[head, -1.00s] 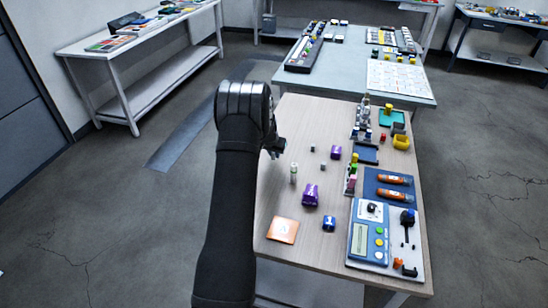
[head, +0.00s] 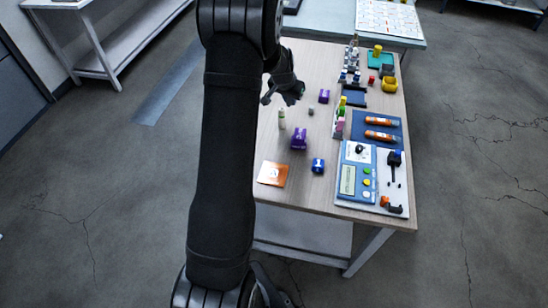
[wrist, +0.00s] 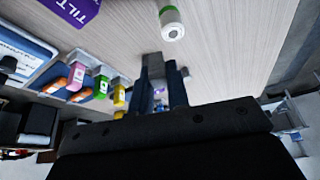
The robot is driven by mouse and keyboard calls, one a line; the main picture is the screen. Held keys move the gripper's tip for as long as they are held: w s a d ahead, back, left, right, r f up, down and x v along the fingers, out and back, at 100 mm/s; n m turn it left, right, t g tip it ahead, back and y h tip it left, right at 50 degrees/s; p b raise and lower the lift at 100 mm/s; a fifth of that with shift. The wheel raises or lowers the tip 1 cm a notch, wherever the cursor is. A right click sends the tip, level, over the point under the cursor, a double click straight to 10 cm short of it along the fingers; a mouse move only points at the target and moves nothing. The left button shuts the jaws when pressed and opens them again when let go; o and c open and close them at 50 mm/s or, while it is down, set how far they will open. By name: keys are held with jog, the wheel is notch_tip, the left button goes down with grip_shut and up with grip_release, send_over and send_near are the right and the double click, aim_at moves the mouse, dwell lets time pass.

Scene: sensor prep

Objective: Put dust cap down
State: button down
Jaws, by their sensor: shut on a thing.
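My gripper (head: 290,94) is above the far left part of the wooden table, beyond the small white-and-green vial. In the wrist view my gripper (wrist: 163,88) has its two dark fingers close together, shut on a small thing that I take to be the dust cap. The cap is mostly hidden by the fingers, and its shape cannot be made out. I cannot tell whether it touches the table. A small grey block (head: 311,111) stands on the table just in front of the gripper.

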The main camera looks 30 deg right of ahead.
jog(key=s+a+m+g, duration=0.2)
jog(key=s+a+m, duration=0.25)
jog(key=s, duration=0.35)
jog(key=s+a+r+m+g, duration=0.1)
jog(key=s+a+m+g, duration=0.15)
jog(key=s+m, duration=0.4)
jog(key=s+a+m+g, duration=0.1)
jog(key=s+a+m, duration=0.3)
jog(key=s, duration=0.6)
send_over(277, 170)
jog(key=a, duration=0.1)
jog(key=shift+y, duration=0.3)
jog(key=f, duration=0.7)
jog(key=shift+w, duration=0.4)
jog(key=shift+w+f, duration=0.1)
jog(key=shift+f, duration=1.9)
jog(key=shift+f, duration=0.1)
jog(key=c, duration=1.7)
grip_release()
jog(key=o, duration=0.3)
